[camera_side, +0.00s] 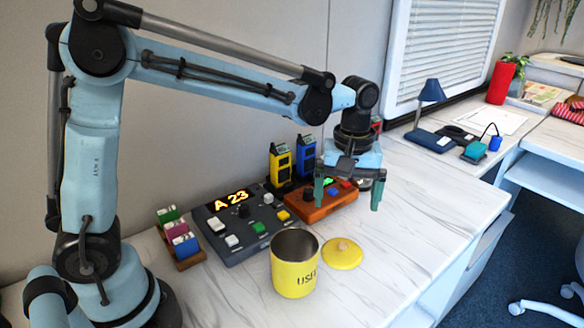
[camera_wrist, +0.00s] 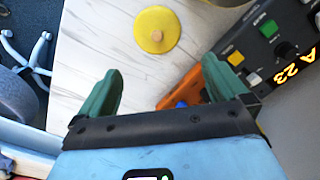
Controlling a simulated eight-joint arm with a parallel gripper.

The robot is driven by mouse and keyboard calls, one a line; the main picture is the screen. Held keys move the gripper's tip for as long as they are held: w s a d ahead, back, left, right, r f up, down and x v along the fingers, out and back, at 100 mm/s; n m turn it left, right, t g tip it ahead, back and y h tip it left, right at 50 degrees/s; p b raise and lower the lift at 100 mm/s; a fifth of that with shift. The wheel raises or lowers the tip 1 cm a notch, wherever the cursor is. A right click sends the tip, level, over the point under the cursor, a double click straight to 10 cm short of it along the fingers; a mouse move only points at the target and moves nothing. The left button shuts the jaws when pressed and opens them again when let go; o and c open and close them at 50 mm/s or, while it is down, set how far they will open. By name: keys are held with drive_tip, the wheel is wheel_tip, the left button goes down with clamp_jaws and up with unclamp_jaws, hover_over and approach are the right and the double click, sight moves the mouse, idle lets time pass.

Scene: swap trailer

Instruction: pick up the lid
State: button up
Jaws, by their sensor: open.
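The lid (camera_side: 342,253) is a flat yellow disc with a small light-brown knob. It lies on the white marbled desk beside a yellow canister (camera_side: 295,268) with a dark open top and lettering on its side. The lid also shows in the wrist view (camera_wrist: 157,31), above and ahead of the fingertips. My gripper (camera_side: 348,194) has green fingers, spread apart and empty. It hangs above the desk, behind the lid in the side view, near an orange box.
A dark control panel (camera_side: 240,224) reading "A 23" and an orange box (camera_side: 322,203) with buttons stand behind the canister. Yellow (camera_side: 280,165) and blue (camera_side: 306,157) handheld units stand upright behind the orange box. A rack of small coloured blocks (camera_side: 178,238) is at left. Desk right of the lid is clear.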

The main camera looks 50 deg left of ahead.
hover_over(343, 244)
drive_tip(key=f, duration=0.6)
drive_tip(key=shift+w+a+f, duration=0.15)
drive_tip(key=shift+a+f, duration=0.05)
drive_tip(key=shift+a, duration=0.15)
drive_tip(key=shift+d+f, duration=0.2)
drive_tip(key=shift+f, duration=1.2)
drive_tip(key=shift+d+f, duration=0.2)
drive_tip(key=shift+f, duration=1.15)
drive_tip(key=shift+c, duration=0.5)
drive_tip(key=c, duration=0.9)
